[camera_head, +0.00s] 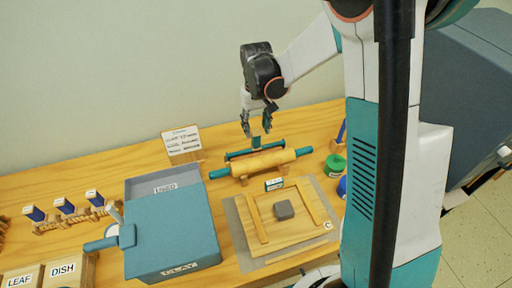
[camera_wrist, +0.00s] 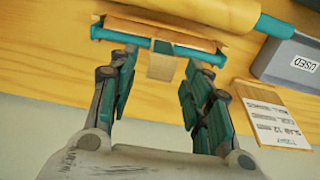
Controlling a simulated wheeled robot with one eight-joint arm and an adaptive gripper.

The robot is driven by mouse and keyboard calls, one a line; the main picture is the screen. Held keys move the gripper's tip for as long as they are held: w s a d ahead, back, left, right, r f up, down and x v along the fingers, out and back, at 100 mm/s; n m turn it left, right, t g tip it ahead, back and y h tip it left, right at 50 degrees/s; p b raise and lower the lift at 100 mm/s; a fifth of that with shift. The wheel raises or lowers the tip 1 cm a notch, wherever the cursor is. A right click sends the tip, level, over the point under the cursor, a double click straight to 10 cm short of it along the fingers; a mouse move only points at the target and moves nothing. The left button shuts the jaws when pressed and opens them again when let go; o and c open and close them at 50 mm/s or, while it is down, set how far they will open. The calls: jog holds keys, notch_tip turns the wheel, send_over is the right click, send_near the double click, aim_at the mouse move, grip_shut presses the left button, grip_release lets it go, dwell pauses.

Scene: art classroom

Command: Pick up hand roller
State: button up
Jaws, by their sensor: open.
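A small roller in a teal frame (camera_head: 255,152), which looks like the hand roller, lies at the back of the wooden table, just behind a large rolling pin. In the wrist view its teal bar (camera_wrist: 110,34) runs crosswise, and its short block-like handle (camera_wrist: 161,66) points toward my gripper. My gripper (camera_head: 257,125) is open and empty, pointing down just above the hand roller. In the wrist view its fingers (camera_wrist: 160,72) stand on either side of the handle. Whether they touch it cannot be told.
The yellow rolling pin (camera_head: 262,163) with teal handles lies close in front. A framed board (camera_head: 290,241) with a grey block (camera_head: 284,210) is nearer. A blue-grey box (camera_head: 170,235) stands left, a sign card (camera_head: 182,144) behind left, a green pot (camera_head: 335,166) right. The wall is close behind.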

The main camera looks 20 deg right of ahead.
aim_at(256, 146)
jog(key=shift+s+f+b, duration=0.1)
jog(key=shift+f+b, duration=1.15)
jog(key=shift+f, duration=1.55)
grip_shut()
